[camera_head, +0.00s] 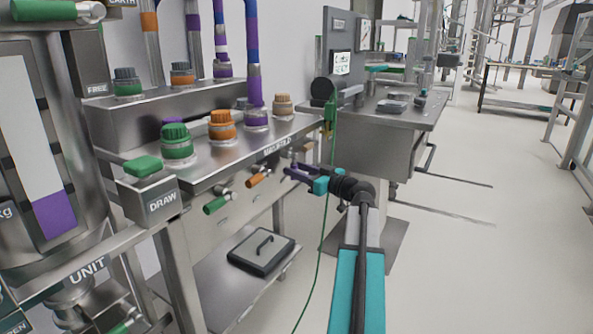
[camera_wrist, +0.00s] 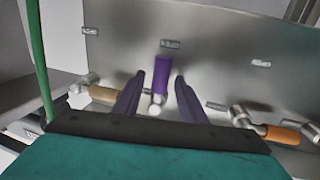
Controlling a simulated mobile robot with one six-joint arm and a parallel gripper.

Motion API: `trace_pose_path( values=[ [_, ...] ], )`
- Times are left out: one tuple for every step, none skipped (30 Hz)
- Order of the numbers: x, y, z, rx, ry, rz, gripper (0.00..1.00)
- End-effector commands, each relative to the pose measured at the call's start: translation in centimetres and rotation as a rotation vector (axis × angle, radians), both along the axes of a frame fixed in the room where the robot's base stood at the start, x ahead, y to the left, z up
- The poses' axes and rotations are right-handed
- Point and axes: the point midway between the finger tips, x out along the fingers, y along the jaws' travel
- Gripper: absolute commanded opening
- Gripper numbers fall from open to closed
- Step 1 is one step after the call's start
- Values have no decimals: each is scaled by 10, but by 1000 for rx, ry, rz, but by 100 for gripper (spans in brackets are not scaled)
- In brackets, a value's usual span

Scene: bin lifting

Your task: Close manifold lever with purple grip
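The lever with the purple grip (camera_wrist: 162,73) is near the middle of the wrist view, on the metal manifold panel (camera_wrist: 215,60). Its grip points up in that picture, above a short metal stem. My gripper (camera_wrist: 160,76) is open, with one dark purple finger left of the grip and one right of it. Gaps show on both sides; I cannot tell how deep the grip sits between the fingers. In the head view my gripper (camera_head: 289,171) is at the manifold front, right of the orange lever, and I cannot make out the purple-grip lever there.
An orange-grip lever (camera_wrist: 284,134) is at right and a tan-grip lever (camera_wrist: 104,95) at left in the wrist view. A green-grip lever (camera_head: 217,203) is farther left along the manifold. A thin green cable (camera_head: 325,215) hangs near my arm. Open floor (camera_head: 470,240) lies to the right.

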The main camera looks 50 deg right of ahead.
Motion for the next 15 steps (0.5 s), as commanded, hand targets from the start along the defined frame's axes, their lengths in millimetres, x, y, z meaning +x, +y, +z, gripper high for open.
trace_pose_path(
  values=[
    [7, -1, -1, 0, 0, 0, 38],
    [10, -1, -1, 0, 0, 0, 38],
    [13, 0, -1, 0, 0, 1, 38],
    [15, 0, -1, 1, 0, 1, 38],
    [17, 1, -1, 1, 0, 1, 38],
    [19, 1, -1, 1, 0, 1, 38],
    [20, 1, -1, 1, 0, 1, 38],
    [21, 1, 0, 1, 0, 1, 38],
    [22, 1, 0, 1, 0, 0, 38],
    [22, 1, 0, 1, 0, 0, 38],
    [22, 1, 0, 1, 0, 0, 38],
    [22, 1, 0, 1, 0, 0, 38],
    [22, 1, 0, 1, 0, 0, 38],
    [22, 1, 0, 1, 0, 0, 38],
    [22, 1, 0, 1, 0, 0, 38]
  ],
)
